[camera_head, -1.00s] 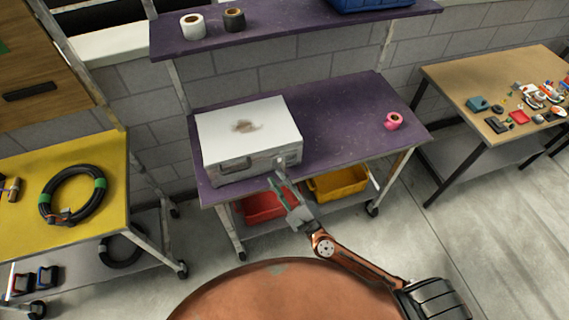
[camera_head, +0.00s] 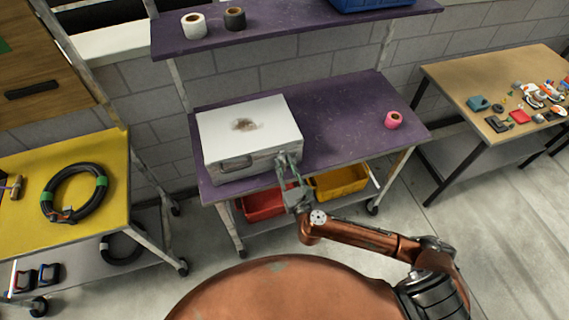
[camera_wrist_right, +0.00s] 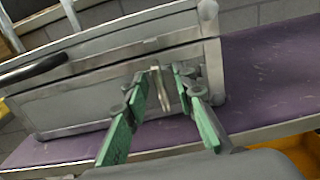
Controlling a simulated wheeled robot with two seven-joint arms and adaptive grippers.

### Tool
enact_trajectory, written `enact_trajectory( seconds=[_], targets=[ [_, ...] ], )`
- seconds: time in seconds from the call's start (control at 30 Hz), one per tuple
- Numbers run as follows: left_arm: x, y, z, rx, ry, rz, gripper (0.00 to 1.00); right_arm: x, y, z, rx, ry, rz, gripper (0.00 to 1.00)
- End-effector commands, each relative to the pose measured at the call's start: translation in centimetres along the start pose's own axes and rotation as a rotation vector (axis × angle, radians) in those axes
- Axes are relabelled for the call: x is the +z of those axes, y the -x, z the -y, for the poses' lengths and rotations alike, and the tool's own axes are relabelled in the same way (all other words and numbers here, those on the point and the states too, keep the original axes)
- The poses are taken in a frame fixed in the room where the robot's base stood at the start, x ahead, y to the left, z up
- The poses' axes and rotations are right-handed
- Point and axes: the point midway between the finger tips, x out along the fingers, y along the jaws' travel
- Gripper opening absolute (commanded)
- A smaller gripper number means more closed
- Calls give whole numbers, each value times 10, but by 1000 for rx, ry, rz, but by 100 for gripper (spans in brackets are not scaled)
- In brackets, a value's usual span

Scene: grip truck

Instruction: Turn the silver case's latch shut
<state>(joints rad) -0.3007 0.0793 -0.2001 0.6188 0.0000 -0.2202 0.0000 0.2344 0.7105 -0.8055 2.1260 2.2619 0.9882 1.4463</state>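The silver case (camera_head: 246,125) lies closed on the purple bench, with a brown stain on its lid. Its dark handle (camera_head: 235,163) is on the front face. In the right wrist view, the metal latch (camera_wrist_right: 161,92) sticks out from the case's front (camera_wrist_right: 85,105), near its right corner. My right gripper (camera_head: 288,162) is at the case's front right. Its green-padded fingers are open in the wrist view, one on each side of the latch, with gaps visible. In the head view the gripper hides the latch. My left gripper is not in view.
The purple bench (camera_head: 345,125) is clear right of the case, except for a pink tape roll (camera_head: 393,120). A red bin (camera_head: 264,204) and a yellow bin (camera_head: 338,183) stand below. A purple shelf (camera_head: 290,27) hangs above the back.

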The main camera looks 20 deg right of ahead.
Motion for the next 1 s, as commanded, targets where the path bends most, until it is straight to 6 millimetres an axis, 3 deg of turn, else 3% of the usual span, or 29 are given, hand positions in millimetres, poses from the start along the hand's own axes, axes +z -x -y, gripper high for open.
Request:
enact_trajectory(
  seconds=[0.33, 0.7, 1.0],
  targets=[
    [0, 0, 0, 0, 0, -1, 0, 0, -6, 0, 0, 0, -1, 25],
    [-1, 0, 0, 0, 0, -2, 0, 0, -5, 0, 0, 1, 0, 0],
    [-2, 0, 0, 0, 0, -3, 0, 0, -5, 0, -1, 1, 0, 0]
  ],
)
